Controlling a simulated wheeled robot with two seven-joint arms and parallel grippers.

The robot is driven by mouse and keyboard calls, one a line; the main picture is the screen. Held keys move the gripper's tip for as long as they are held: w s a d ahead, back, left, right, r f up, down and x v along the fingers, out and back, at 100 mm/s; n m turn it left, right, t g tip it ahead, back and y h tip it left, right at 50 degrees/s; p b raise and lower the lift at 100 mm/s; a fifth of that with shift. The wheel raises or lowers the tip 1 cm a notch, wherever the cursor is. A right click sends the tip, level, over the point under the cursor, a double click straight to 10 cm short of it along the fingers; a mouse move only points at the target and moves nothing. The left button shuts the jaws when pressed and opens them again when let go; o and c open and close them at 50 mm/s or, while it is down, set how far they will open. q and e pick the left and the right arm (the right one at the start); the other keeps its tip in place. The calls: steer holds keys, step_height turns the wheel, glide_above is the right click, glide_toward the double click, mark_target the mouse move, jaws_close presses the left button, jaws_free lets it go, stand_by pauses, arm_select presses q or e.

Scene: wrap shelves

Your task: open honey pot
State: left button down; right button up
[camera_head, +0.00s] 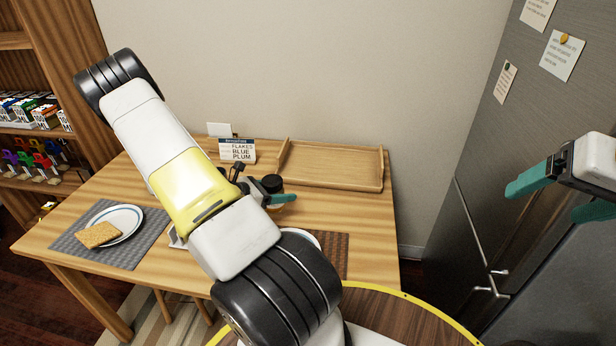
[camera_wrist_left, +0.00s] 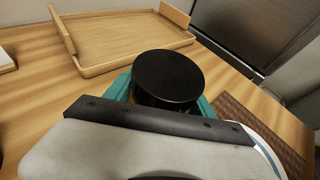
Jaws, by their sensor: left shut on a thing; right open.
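The honey pot has a round black lid (camera_head: 272,183) and stands on the wooden table; the lid also shows from above in the left wrist view (camera_wrist_left: 168,78). The lid is on the pot. Only a little of the amber body shows below it. My left gripper (camera_head: 270,198) is shut on the honey pot, with a teal finger on each side of it just under the lid. My left arm hides part of the table. My right gripper (camera_head: 546,203) is open and empty at the far right, in front of the fridge, well away from the pot.
A wooden tray (camera_head: 330,166) lies behind the pot. A small sign (camera_head: 237,150) stands at the back. A plate (camera_head: 122,218) with a cracker (camera_head: 98,235) is on a grey mat at the left. A brown mat and a partly hidden plate lie near the pot. A fridge (camera_head: 540,110) stands at the right.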

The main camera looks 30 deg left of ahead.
arm_select(q)
steer(key=w, duration=0.1)
steer(key=w+a, duration=0.1)
steer(key=w, duration=0.3)
steer(key=shift+a+f, duration=0.2)
steer(key=shift+f, duration=0.05)
steer(key=shift+w+f, duration=0.1)
steer(key=shift+f, duration=1.65)
steer(key=shift+f, duration=0.1)
steer(key=shift+c, duration=1.6)
jaws_free()
steer(key=shift+s+a, duration=0.2)
steer(key=v, duration=1.1)
steer(key=shift+s+r, duration=0.2)
steer(key=shift+r, duration=0.05)
